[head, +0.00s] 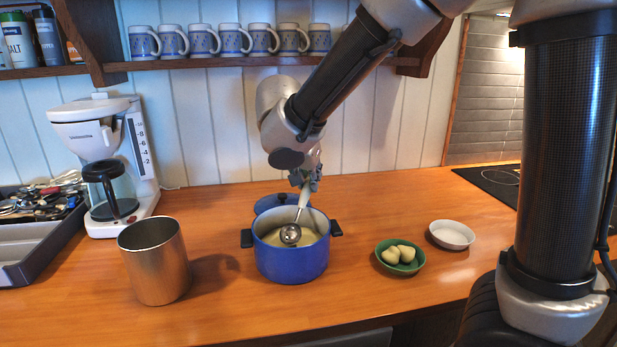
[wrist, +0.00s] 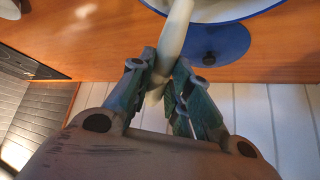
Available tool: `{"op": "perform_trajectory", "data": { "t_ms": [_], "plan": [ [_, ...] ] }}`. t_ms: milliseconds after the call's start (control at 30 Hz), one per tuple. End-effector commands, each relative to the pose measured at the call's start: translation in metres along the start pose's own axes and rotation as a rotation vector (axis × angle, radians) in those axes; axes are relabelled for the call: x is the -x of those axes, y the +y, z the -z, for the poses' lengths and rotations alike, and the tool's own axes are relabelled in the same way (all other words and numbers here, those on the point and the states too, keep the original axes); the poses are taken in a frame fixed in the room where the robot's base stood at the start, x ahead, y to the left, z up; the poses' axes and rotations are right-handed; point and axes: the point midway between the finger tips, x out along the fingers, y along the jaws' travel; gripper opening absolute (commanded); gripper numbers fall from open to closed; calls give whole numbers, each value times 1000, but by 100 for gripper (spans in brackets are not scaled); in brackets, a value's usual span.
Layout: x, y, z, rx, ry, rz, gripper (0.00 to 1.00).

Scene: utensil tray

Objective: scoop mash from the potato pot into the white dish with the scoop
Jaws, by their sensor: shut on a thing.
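The blue potato pot (head: 290,266) stands mid-counter with pale mash (head: 272,238) inside. My gripper (head: 307,182) is behind and above the pot, shut on the pale handle of the scoop (head: 291,234). The scoop's metal bowl hangs inside the pot opening; I cannot tell whether it touches the mash or holds any. In the wrist view, my fingers (wrist: 166,72) close on the scoop handle (wrist: 174,35), beside the pot's rim (wrist: 228,14). The white dish (head: 452,242) sits to the right and looks empty.
A green bowl (head: 383,267) with potatoes lies between pot and dish. A blue lid (head: 270,201) is behind the pot. A metal canister (head: 155,265), coffee maker (head: 135,190) and utensil tray (head: 45,262) are left. A mug shelf (head: 230,61) hangs above. The front right counter is clear.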

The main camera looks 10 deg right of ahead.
Motion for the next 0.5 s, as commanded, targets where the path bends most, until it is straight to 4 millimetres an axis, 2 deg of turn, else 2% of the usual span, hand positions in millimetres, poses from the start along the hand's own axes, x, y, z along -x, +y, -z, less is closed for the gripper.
{"op": "perform_trajectory", "data": {
  "t_ms": [500],
  "plan": [
    [-10, 1, -7, -1, 1, -1, 0]
  ]
}}
